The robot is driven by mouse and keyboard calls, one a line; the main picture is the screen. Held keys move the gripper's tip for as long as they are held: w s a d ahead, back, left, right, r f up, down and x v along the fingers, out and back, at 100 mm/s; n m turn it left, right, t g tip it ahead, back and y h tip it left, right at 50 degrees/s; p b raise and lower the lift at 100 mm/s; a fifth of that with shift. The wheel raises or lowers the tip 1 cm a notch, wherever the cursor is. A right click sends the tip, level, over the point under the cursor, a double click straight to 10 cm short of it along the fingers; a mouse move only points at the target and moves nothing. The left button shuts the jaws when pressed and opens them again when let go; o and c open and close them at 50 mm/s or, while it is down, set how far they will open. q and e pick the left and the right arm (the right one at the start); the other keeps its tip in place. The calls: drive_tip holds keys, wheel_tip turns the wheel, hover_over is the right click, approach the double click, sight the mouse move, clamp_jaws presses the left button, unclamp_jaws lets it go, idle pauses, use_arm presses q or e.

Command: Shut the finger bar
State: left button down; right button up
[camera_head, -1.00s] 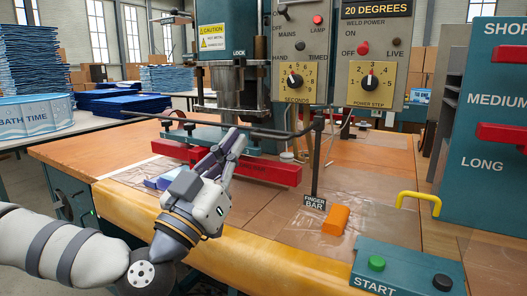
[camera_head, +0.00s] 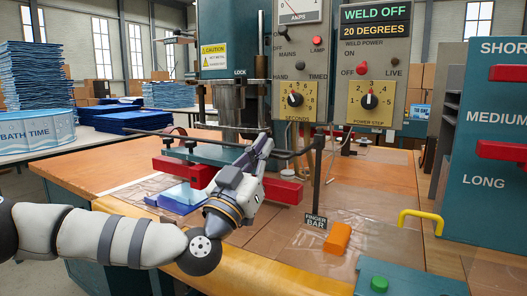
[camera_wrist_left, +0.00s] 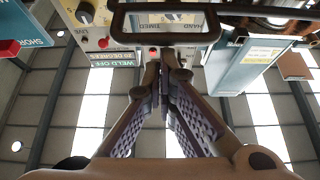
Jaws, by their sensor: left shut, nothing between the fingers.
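The finger bar (camera_head: 210,142) is a thin dark rail that runs across the front of the press, raised above the table. At its right end it meets an upright post (camera_head: 312,185) with a "FINGER BAR" tag (camera_head: 315,221) at its foot. My left gripper (camera_head: 265,142) is shut and empty, pointing up and forward at the bar's right part. Its fingers overlap the bar in the head view, so contact is unclear. In the left wrist view the shut fingertips (camera_wrist_left: 166,68) lie just below a dark rectangular loop, apparently the bar (camera_wrist_left: 165,39). My right gripper is out of view.
A red clamp bar (camera_head: 284,191) lies behind my gripper. A blue block (camera_head: 181,198) and an orange block (camera_head: 337,238) rest on the clear sheet. A yellow handle (camera_head: 420,215) and a start box (camera_head: 400,280) stand at right. The display (camera_head: 376,22) reads "WELD OFF".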

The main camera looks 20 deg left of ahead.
use_arm(q)
wheel_tip(320, 180, down, 12)
drive_tip(key=b, duration=0.5)
drive_tip(key=shift+f, duration=0.15)
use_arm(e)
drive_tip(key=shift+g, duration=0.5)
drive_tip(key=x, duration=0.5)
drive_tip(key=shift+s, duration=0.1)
